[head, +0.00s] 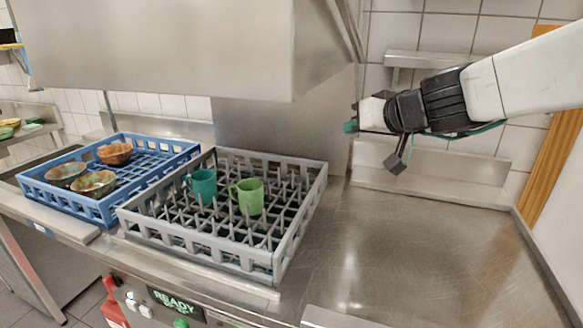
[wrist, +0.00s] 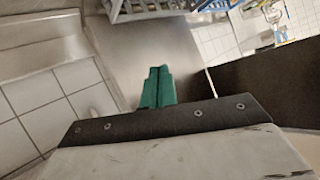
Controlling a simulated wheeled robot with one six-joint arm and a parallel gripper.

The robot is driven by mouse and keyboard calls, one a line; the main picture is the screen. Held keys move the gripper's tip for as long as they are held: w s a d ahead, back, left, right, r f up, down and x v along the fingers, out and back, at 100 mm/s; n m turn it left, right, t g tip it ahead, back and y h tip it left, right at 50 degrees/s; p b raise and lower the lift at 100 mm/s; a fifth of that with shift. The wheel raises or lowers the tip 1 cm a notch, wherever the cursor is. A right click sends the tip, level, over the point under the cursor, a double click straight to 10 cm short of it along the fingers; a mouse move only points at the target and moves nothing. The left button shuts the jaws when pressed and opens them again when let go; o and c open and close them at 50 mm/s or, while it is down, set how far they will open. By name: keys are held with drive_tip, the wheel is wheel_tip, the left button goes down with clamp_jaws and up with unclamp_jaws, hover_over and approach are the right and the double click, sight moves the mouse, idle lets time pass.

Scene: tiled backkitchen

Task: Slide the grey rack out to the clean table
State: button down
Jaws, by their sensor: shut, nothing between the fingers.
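The grey rack (head: 275,262) sits on the steel counter under the raised hood, its right end reaching out onto the clean table (head: 400,255). A teal mug (head: 202,186) and a green mug (head: 249,196) stand among its pegs. In the wrist view, part of a grey rack (wrist: 150,12) shows at the top edge. My gripper (head: 350,127) is in the air to the right of the rack and above it, apart from it. Its green fingertips (wrist: 158,87) are together with nothing between them in the wrist view.
A blue rack (head: 110,207) with several brown-green bowls stands left of the grey rack, close to it. The steel hood (head: 165,45) hangs above. A panel reading READY (head: 176,302) is on the front.

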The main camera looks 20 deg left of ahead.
drive_tip(key=w+a+f+h, duration=0.2)
drive_tip(key=a+f, duration=0.4)
drive_tip(key=a, duration=0.1)
drive_tip(key=w+a+f+h, duration=0.2)
drive_tip(key=a+f, duration=0.5)
drive_tip(key=shift+w+a+f+m+h, duration=0.2)
drive_tip(key=shift+w+a+m+h, duration=0.1)
drive_tip(key=shift+w+a+m, duration=0.1)
